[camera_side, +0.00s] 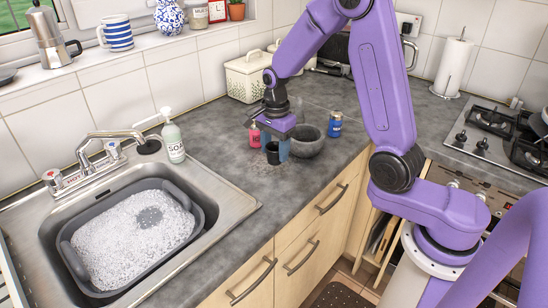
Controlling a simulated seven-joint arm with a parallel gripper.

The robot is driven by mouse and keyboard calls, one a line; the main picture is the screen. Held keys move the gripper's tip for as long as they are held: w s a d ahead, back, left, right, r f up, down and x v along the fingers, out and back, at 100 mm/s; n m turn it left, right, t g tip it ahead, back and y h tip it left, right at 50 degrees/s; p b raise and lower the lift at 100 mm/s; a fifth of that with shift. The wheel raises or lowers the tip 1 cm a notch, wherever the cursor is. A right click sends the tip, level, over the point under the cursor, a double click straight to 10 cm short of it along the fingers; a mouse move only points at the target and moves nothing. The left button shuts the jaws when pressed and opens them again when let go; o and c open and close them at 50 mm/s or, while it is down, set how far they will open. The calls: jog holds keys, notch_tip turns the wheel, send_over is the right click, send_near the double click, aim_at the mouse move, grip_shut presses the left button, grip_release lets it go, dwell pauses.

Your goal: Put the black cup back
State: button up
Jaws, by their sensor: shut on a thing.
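The black cup (272,157) is small and dark and is at the counter's front part, right of the sink. My gripper (276,146) points down over it and is shut on it. The cup looks upright. Its upper part is partly hidden by the fingers, and I cannot tell whether its base touches the counter.
A grey bowl (309,144) stands close on the right, with a blue jar (335,125) beyond it. A pink bottle (255,137) is close behind left. The sink holds a grey basin (199,212) of suds. Counter (225,150) between soap bottle (173,143) and cup is clear.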

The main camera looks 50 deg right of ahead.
aim_at(274, 158)
jog(key=shift+w+f, duration=0.2)
jog(key=shift+f, duration=1.55)
jog(key=shift+f, duration=0.1)
jog(key=o, duration=1)
notch_tip(274, 158, up, 12)
jog(key=shift+s+r, duration=0.1)
jog(key=shift+r, duration=0.05)
